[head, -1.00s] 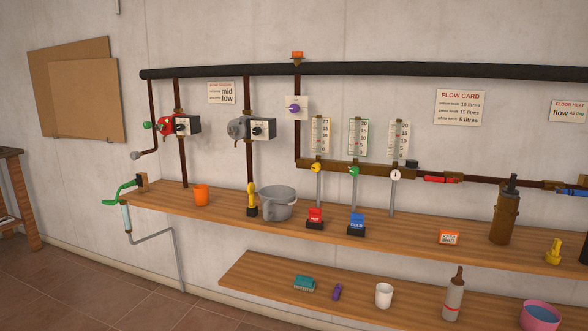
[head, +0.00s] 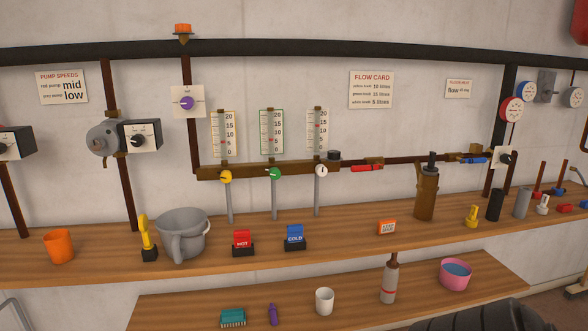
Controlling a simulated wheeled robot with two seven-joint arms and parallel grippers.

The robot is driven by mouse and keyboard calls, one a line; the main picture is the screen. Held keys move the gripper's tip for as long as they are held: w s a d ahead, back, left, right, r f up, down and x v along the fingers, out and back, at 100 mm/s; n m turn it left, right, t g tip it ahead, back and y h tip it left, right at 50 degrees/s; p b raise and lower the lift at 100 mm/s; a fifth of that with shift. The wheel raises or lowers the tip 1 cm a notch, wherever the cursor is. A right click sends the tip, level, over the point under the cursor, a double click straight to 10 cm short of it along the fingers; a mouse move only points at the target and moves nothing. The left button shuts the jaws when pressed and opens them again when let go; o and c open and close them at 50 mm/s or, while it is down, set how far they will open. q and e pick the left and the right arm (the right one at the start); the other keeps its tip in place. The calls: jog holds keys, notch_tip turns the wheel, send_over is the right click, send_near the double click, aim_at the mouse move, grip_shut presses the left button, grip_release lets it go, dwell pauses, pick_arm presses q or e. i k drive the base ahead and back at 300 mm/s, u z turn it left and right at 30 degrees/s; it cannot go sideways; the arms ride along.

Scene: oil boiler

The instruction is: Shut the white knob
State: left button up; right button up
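The white knob (head: 321,170) is a small round white dial with a dark mark on its face. It sits at the right end of the row of three knobs on the brown manifold (head: 255,171), below the rightmost flow gauge (head: 317,130). A grey pipe runs down from it to the upper shelf. The yellow knob (head: 226,177) and the green knob (head: 275,174) are to its left. Neither of my grippers shows in the head view, and nothing touches the white knob.
A dark cap (head: 334,155) and a red-handled valve (head: 367,168) are right of the knob. The upper shelf (head: 335,226) carries a grey pot (head: 183,233), a blue COLD block (head: 294,238) and a brown bottle (head: 426,190). The shelf directly below the knob is mostly clear.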

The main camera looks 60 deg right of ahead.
aim_at(321, 170)
jog(key=z, duration=0.65)
jog(key=i, duration=1.1)
jog(key=z, duration=0.95)
